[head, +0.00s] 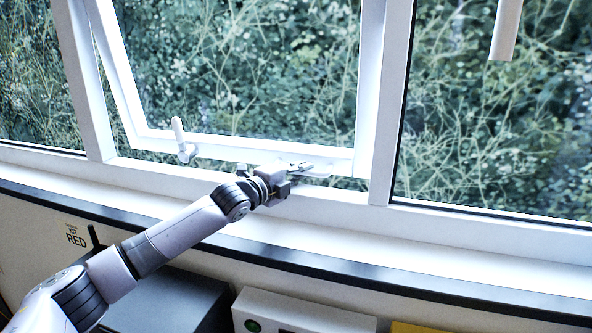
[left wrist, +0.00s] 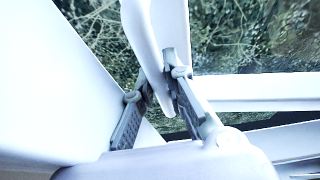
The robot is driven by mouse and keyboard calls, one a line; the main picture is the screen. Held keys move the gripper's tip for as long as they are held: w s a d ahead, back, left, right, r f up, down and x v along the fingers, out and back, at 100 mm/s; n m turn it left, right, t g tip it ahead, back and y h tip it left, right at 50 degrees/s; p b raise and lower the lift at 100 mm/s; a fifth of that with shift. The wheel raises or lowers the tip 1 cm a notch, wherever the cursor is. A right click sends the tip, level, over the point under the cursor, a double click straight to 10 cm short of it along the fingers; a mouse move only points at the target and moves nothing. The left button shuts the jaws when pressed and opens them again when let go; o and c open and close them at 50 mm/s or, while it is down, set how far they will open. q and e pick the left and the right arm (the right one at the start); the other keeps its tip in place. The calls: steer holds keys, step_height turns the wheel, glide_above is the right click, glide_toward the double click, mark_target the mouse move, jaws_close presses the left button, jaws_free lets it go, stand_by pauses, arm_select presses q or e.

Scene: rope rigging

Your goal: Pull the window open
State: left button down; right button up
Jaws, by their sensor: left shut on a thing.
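The window sash (head: 250,146) is a white-framed pane in the middle of the head view. It stands ajar, tilted to its surrounding frame, with greenery showing in the gap below its bottom rail. A white handle (head: 181,138) sits on the sash at its lower left. My left gripper (head: 308,168) is at the sash's lower right, shut on another white handle (head: 322,172). In the left wrist view, this curved white handle (left wrist: 146,45) passes between the two grey fingers of the gripper (left wrist: 158,85). My right gripper is not in view.
The white sill (head: 130,194) with a dark edge strip runs below the window. A dark box (head: 180,300) and a white box with a green button (head: 300,313) stand below it. A white rod (head: 507,30) hangs at the upper right.

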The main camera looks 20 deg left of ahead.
arm_select(q)
steer(key=shift+w+a+r, duration=0.1)
steer(key=shift+a+r, duration=0.15)
steer(key=shift+r, duration=0.4)
steer(key=c, duration=2)
jaws_free()
steer(key=shift+w, duration=0.1)
steer(key=o, duration=0.4)
steer(key=shift+w+d+f, duration=0.1)
steer(key=shift+w+f, duration=0.1)
steer(key=shift+f, duration=0.05)
steer(key=shift+d+f, duration=0.1)
steer(key=shift+f, duration=0.15)
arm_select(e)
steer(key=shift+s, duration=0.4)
